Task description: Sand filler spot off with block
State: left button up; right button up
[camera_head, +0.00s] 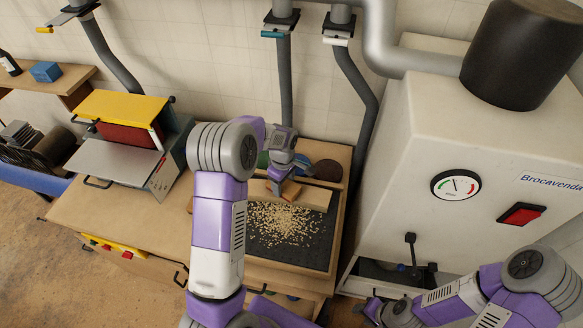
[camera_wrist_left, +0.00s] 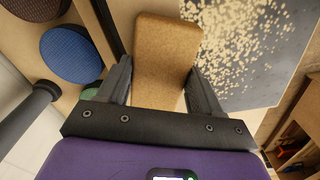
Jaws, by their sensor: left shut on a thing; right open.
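My left gripper (camera_head: 281,182) is shut on a tan-brown sanding block (camera_wrist_left: 166,55). In the left wrist view the block sits between the two fingers. In the head view the block (camera_head: 291,190) is small and partly hidden by the gripper, over or against a pale wooden piece (camera_head: 317,198) at the back of the dark mat. I cannot tell whether the block touches the wood. No filler spot can be made out. My right gripper (camera_head: 372,313) is open at the bottom edge, in front of the white machine, partly cut off.
Pale chips lie scattered over the dark mat (camera_head: 262,254) on the wooden bench. Round discs, one brown (camera_head: 327,170), lie behind the left gripper. A yellow-topped sander (camera_head: 125,110) stands at left. The large white machine (camera_head: 420,150) blocks the right. Hoses hang behind the bench.

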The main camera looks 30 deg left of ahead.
aim_at(293, 185)
pick_arm(q)
jog(key=d, duration=0.2)
jog(key=shift+w+d, duration=0.3)
jog(key=shift+w, duration=0.1)
jog(key=shift+w+d+r+p, duration=0.1)
jog(key=shift+r+p, duration=0.15)
jog(key=shift+p, duration=0.05)
notch_tip(293, 185, up, 4)
jog(key=shift+f+p, duration=0.25)
jog(key=shift+p, duration=0.65)
jog(key=shift+r+p, duration=1.55)
jog(key=shift+r, duration=0.6)
pick_arm(e)
jog(key=shift+w+d+r, duration=0.1)
jog(key=shift+w+r, duration=0.05)
jog(key=shift+r, duration=1.25)
jog(key=shift+w+d+r, duration=0.1)
jog(key=shift+w+r, duration=0.05)
jog(key=shift+r, duration=1.2)
